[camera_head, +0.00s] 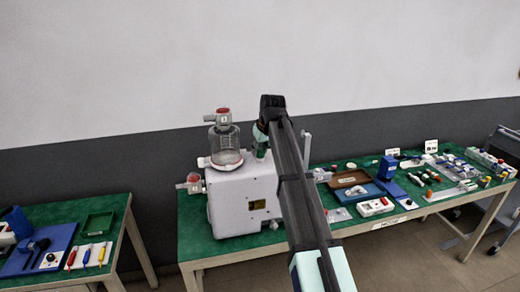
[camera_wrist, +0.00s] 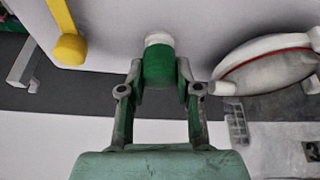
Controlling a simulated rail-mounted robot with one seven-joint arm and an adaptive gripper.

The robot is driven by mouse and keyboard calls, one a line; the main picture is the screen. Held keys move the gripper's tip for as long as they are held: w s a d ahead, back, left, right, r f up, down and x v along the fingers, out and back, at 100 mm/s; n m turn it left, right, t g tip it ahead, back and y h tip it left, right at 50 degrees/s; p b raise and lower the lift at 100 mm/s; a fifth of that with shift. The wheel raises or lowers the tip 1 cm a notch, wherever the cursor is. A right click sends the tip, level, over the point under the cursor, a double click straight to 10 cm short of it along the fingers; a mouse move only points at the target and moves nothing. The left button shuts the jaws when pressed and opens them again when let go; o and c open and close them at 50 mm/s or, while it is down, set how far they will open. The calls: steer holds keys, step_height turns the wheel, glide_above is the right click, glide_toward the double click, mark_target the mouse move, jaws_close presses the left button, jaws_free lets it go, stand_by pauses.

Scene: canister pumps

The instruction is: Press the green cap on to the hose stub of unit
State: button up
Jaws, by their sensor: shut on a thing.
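My gripper (camera_wrist: 158,84) is shut on a green cap (camera_wrist: 158,66), with one finger on each side of it in the wrist view. A short white round end (camera_wrist: 158,39) shows at the far side of the cap. I cannot tell whether it is the hose stub or part of the cap, nor how far the cap sits on anything. In the head view the pump unit (camera_head: 238,200) is a white box on the green bench, and my arm comes down at its upper right corner. My arm hides part of the unit there.
A clear canister (camera_head: 225,146) with a red-topped valve (camera_head: 222,116) stands on the unit. The canister's rounded base (camera_wrist: 265,62) is right of my gripper in the wrist view, and a yellow fitting (camera_wrist: 68,48) is left. A brown tray (camera_head: 350,179) lies right of the unit.

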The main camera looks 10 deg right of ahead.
steer(key=shift+f, duration=0.6)
stand_by(0.9)
steer(key=o, duration=0.9)
steer(key=v, duration=1.2)
